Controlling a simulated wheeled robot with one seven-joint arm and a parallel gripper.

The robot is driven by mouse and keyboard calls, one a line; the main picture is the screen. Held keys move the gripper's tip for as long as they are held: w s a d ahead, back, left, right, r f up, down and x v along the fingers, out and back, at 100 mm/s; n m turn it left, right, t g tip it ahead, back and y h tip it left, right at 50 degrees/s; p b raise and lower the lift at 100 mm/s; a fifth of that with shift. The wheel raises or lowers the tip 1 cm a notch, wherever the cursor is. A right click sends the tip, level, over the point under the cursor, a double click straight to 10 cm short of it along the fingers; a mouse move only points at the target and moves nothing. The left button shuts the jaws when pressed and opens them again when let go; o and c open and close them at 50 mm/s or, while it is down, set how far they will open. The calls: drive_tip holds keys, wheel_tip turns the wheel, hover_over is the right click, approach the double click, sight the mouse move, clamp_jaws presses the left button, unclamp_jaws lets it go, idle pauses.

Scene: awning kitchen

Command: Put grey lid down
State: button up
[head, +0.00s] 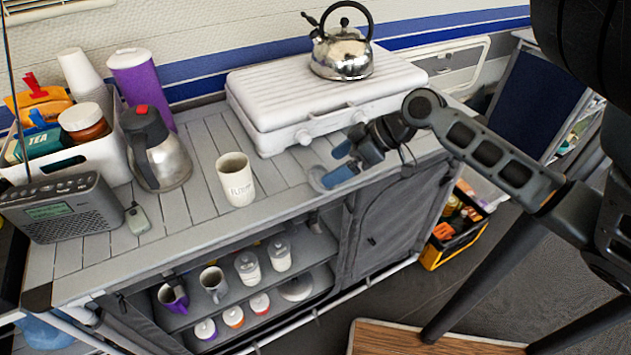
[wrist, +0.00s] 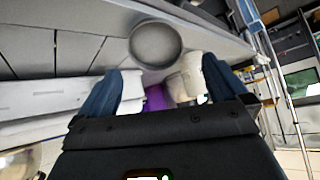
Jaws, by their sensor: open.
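A round grey lid (wrist: 155,44) lies on the grey slatted counter (wrist: 75,45) in the wrist view, just beyond my fingertips. In the head view the lid (head: 317,181) shows only in part at the counter's front edge, beside and partly behind my fingers. My gripper (head: 338,164) has its blue fingers apart, with nothing seen between them. In the wrist view my gripper (wrist: 162,68) also shows both fingers spread, with the lid apart from them.
A white stove (head: 300,95) with a steel kettle (head: 342,55) stands behind my gripper. A white mug (head: 236,180) stands to the left. A steel jug (head: 155,150), a radio (head: 65,210) and a white caddy (head: 60,160) fill the left end. Shelves below hold mugs and jars.

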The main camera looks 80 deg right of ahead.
sight(318, 178)
drive_tip(key=shift+s+f+p+x, duration=0.15)
drive_tip(key=shift+p+x, duration=0.05)
drive_tip(key=shift+x, duration=1.2)
drive_tip(key=shift+s+f+p+x, duration=0.1)
drive_tip(key=shift+f+p+x, duration=0.05)
drive_tip(key=shift+x, duration=1.25)
drive_tip(key=shift+d, duration=0.2)
drive_tip(key=shift+c, duration=0.3)
drive_tip(key=c, duration=1.1)
drive_tip(key=shift+o, duration=0.2)
drive_tip(key=shift+r, duration=0.1)
